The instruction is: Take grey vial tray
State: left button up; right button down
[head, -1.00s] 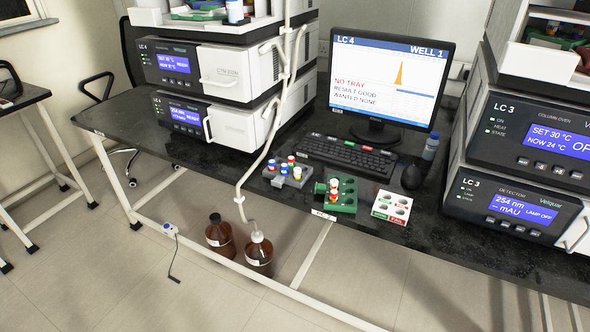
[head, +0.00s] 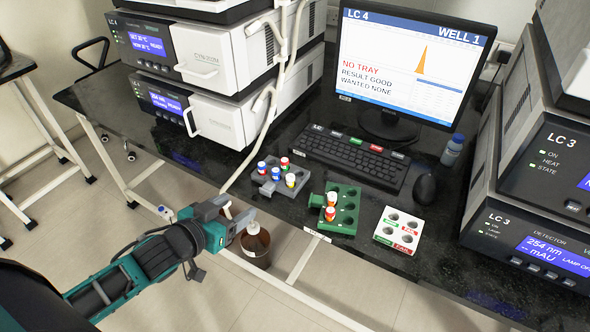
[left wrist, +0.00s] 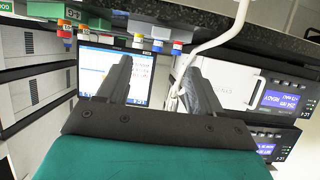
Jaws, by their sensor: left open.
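The grey vial tray (head: 268,187) lies on the dark bench, left of the green tray and in front of the keyboard. It holds several vials with blue, red and yellow colours. My left gripper (head: 238,212) is open and empty, in front of the bench edge and a little left of and nearer than the grey tray, apart from it. In the left wrist view, which is upside down, the open fingers (left wrist: 158,72) show with the grey tray (left wrist: 150,26) beyond them near the top. My right gripper is not in view.
Behind are a keyboard (head: 352,158), mouse (head: 425,189) and monitor (head: 412,65). A pale hose (head: 262,132) hangs left of the tray. A brown bottle (head: 255,244) stands below.

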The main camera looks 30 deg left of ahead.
pick_arm(q)
send_near(266, 188)
jog(key=x, duration=0.3)
jog(key=shift+b+x, duration=0.9)
jog(key=shift+x, duration=2.15)
jog(key=shift+c, duration=0.5)
jog(key=c, duration=1.1)
